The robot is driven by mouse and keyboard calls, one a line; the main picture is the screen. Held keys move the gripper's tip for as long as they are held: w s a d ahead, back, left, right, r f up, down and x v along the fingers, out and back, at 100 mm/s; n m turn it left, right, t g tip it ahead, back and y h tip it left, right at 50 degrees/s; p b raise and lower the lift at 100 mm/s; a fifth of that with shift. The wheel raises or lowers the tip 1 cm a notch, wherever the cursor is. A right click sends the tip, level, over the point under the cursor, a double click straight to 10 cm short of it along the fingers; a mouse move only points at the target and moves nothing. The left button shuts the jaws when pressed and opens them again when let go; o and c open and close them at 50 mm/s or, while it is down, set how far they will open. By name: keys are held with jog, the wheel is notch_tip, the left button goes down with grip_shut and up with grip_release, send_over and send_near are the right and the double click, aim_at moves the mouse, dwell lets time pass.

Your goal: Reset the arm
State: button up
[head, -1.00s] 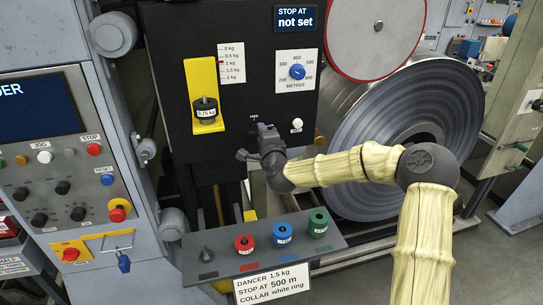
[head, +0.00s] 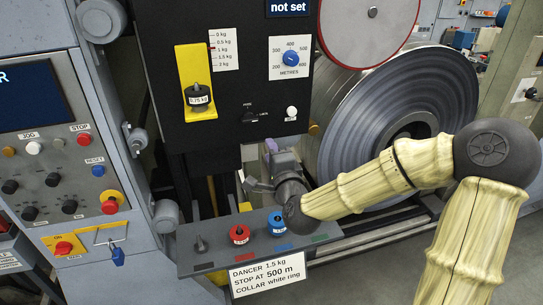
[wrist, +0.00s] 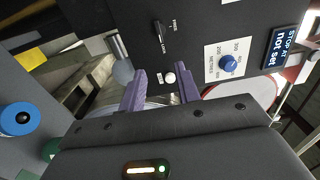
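My gripper (head: 268,162) is in front of the black panel's lower edge, above the back of the tool shelf. In the wrist view its two purple fingers (wrist: 160,92) stand apart with nothing held between them. My arm reaches in from the right, bent at the elbow. A small black lever (head: 249,114) on the panel is above the gripper, apart from it; it also shows in the wrist view (wrist: 160,33). A white button (head: 292,112) is right of the lever. In the wrist view the button (wrist: 170,78) appears beyond the fingers.
The grey shelf (head: 205,262) holds a red ring (head: 239,234) and a blue ring (head: 277,224); my arm hides the green one in the head view. A large steel coil (head: 375,125) stands behind my arm. A weight (head: 197,96) sits in a yellow holder (head: 190,60).

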jog(key=shift+s, duration=0.2)
jog(key=s+d+f+n+g+h+p, duration=0.25)
jog(key=s+f+n+g+p, duration=0.45)
jog(key=n, duration=0.4)
jog(key=s+d+r+n+g+h+p, duration=0.2)
jog(key=s+d+g, duration=0.5)
jog(key=s+d, duration=0.5)
jog(key=shift+s+d+r+n+g+p, duration=0.15)
jog(key=shift+s+r+n+g+p, duration=0.35)
jog(key=shift+s+n+p, duration=0.65)
